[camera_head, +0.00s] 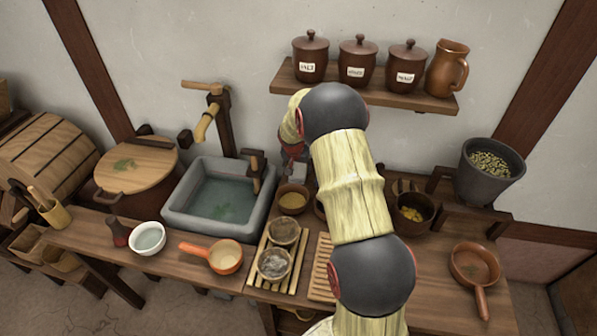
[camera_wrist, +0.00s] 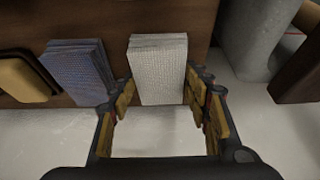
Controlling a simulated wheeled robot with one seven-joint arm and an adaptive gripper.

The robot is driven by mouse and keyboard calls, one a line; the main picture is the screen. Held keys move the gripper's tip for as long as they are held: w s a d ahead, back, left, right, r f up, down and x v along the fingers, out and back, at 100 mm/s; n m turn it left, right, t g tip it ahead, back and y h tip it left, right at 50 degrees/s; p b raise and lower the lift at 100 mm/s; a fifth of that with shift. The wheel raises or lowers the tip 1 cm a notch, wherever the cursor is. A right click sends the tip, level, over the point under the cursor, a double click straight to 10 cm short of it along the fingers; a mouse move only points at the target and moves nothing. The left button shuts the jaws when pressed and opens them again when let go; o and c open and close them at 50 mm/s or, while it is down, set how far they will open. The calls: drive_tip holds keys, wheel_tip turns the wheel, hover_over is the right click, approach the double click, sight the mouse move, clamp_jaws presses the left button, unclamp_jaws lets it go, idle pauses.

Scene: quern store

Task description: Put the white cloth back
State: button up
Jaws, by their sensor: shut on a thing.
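The white cloth (camera_wrist: 158,62) is a folded, textured block in the middle of the wrist view. My gripper (camera_wrist: 162,90) has one finger on each side of it and is shut on it. The cloth overlaps the dark wooden surface (camera_wrist: 115,22) in that view; I cannot tell whether it rests on it or is held clear. A folded blue-grey cloth (camera_wrist: 78,70) lies just to its left, apart from it. In the head view my arm hides most of my gripper behind the counter's middle, by the wall.
A grey stone basin (camera_head: 218,160) of water stands left of my arm. Bowls, an orange-handled pan (camera_head: 225,257) and a slatted rack (camera_head: 262,245) crowd the counter. A shelf (camera_head: 380,95) with lidded jars and a jug hangs above. A grey pot (camera_head: 490,170) stands right.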

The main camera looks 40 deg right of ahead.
drive_tip(key=shift+f, duration=0.1)
drive_tip(key=o, duration=1)
drive_tip(key=shift+o, duration=0.5)
